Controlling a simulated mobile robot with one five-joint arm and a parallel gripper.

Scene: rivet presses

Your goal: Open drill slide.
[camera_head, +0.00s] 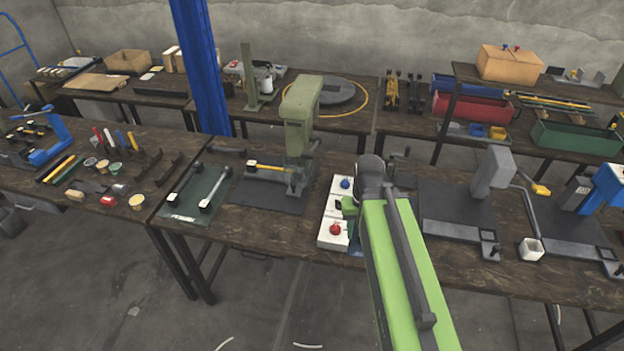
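A green upright machine (300,115), which looks like a drill press, stands on the middle workbench. A low bar with a yellow end (266,167) lies at its base and may be part of a slide. To its left, a green plate (183,195) carries two rods with light end blocks (215,190). I cannot tell for sure which part is the drill slide, or whether it is open. My green arm reaches over the bench to the right of the machine, and its far end bends down. My gripper is hidden behind the arm.
A white control box with a blue knob and a red knob (335,229) sits just left of my arm. Grey presses (493,172) stand to the right. A blue post (200,70) rises behind the bench. Small tools and pots crowd the left bench. The floor in front is clear.

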